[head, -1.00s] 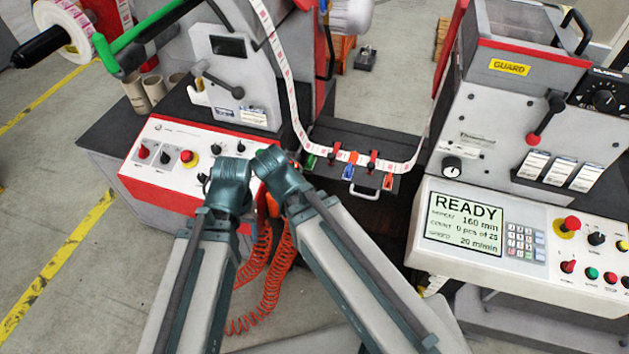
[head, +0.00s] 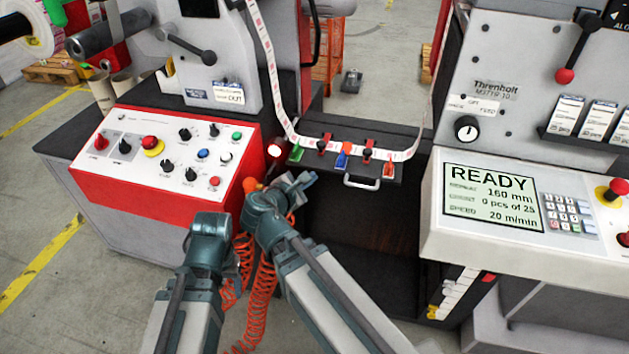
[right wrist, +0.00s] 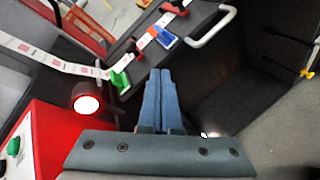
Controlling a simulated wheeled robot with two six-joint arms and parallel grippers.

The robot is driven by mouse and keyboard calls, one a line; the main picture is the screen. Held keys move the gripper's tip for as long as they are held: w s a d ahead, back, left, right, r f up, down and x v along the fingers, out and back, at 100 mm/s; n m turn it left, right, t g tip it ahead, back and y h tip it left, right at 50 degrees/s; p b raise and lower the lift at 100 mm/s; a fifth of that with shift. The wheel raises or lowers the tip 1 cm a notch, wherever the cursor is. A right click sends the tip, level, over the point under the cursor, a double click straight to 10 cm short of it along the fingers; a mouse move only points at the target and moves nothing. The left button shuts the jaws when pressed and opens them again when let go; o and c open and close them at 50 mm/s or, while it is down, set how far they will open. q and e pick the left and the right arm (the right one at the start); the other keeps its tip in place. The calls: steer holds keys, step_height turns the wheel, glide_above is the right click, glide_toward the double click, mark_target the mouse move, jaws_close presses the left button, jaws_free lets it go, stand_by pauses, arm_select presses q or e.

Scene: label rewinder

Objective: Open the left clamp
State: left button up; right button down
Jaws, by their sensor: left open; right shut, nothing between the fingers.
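The left clamp (head: 324,144) is a small red lever with a dark knob on the dark splice plate (head: 405,171), where the label web (head: 345,149) crosses. I cannot tell whether it is open or shut. The right clamp (head: 367,155) is similar. Green (head: 297,152), blue (head: 342,158) and orange (head: 388,170) pieces sit along the plate's front edge. My right gripper (head: 305,181) is shut and empty, below and in front of the plate's left end. In the right wrist view its fingers (right wrist: 160,75) point toward the plate, apart from the clamps. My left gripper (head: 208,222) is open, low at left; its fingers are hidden.
A red-fronted control panel (head: 160,165) stands left, with a lit red lamp (head: 274,151) near the plate. A handle (head: 362,183) juts below the plate. The READY display console (head: 490,205) is at right. An orange coiled hose (head: 262,285) hangs behind my arms.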

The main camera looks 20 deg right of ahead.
arm_select(q)
step_height(320, 180, down, 14)
steer(key=b, duration=1.1)
steer(key=shift+r, duration=0.25)
arm_select(e)
steer(key=w+f+n+t, duration=0.1)
steer(key=n, duration=0.2)
steer(key=w+f+n+t+h, duration=0.1)
steer(key=n+t, duration=0.1)
steer(key=n, duration=0.1)
steer(key=w+f+n+t, duration=0.2)
steer(key=n, duration=0.1)
steer(key=shift+a+f+h, duration=0.1)
steer(key=shift+a+h, duration=0.2)
steer(key=shift+a, duration=0.05)
